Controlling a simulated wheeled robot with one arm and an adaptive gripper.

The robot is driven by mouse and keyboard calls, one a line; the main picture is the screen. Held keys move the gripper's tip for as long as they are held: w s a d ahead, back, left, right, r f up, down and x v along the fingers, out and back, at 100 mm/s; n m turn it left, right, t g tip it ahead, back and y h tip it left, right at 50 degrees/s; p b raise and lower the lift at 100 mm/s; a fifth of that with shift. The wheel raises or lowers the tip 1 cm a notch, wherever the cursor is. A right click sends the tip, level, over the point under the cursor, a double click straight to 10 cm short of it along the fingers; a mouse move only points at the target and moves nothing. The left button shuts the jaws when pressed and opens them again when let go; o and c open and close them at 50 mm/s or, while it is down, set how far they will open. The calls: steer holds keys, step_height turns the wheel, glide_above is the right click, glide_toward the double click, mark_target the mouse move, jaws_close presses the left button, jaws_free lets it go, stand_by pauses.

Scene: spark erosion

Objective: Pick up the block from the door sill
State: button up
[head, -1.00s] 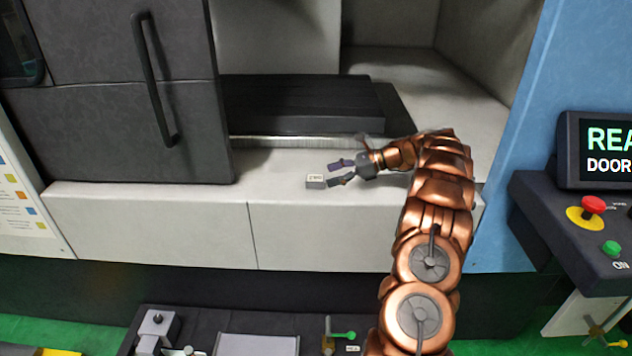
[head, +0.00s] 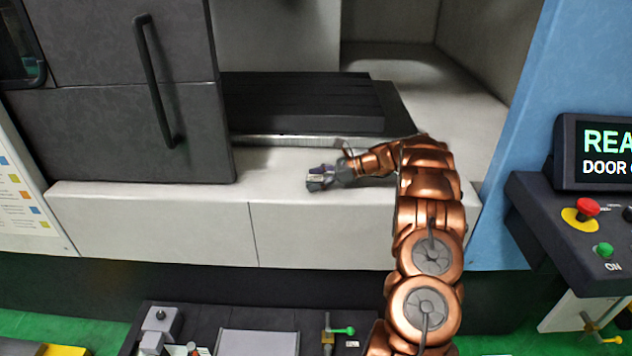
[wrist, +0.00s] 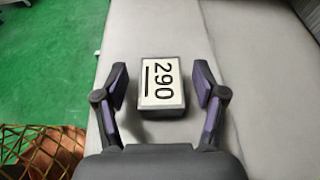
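The block (wrist: 162,84) is small and grey with a white top face marked 290. It lies on the light grey door sill (head: 150,208), and it also shows in the head view (head: 315,179), partly covered by my gripper. My gripper (wrist: 161,72) is open, with one finger on each side of the block. In the wrist view a gap shows between each finger and the block, so the fingers do not touch it. In the head view my gripper (head: 318,176) is low over the sill.
A dark sliding door (head: 120,120) with a black handle stands left of the opening. A dark slatted table (head: 300,104) lies behind the sill. A control panel (head: 590,215) with a red button is at right. A dark tray (head: 200,320) with parts is below.

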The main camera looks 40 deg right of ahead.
jaws_close()
stand_by(0.4)
steer(key=shift+r, duration=0.15)
